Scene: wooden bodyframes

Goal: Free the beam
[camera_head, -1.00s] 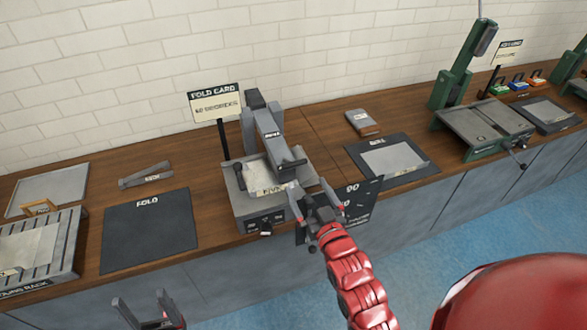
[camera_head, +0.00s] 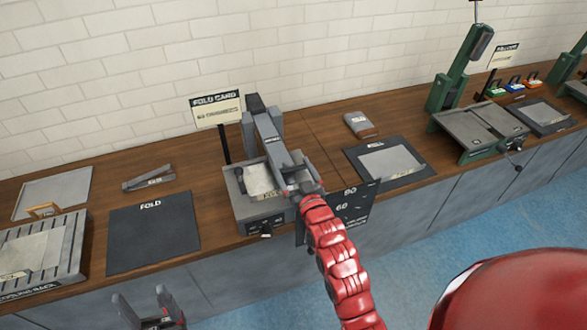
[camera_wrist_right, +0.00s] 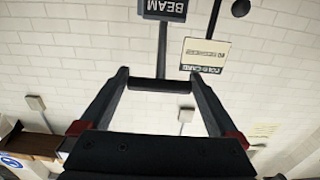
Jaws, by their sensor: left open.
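The grey beam (camera_head: 268,138) slants over the metal fold press (camera_head: 243,203) on the bench. A pale card (camera_head: 262,180) lies on the press bed under it. My right gripper (camera_wrist_right: 160,76) is at the beam's front handle; my red arm mostly hides it in the head view. In the right wrist view, the dark handle bar (camera_wrist_right: 160,86) spans the space between the two fingers, below the beam's label plate (camera_wrist_right: 165,8). Whether the fingers press on it is unclear. My left gripper (camera_head: 141,296) is open and empty, low in front of the bench.
A black fold mat (camera_head: 152,237) and a slatted rack (camera_head: 70,258) lie left of the press. A dark plate with numbers (camera_head: 352,208) hangs at its right front. A dark mat with a sheet (camera_head: 390,161) and a green machine (camera_head: 478,128) stand further right. A sign (camera_head: 217,107) stands behind.

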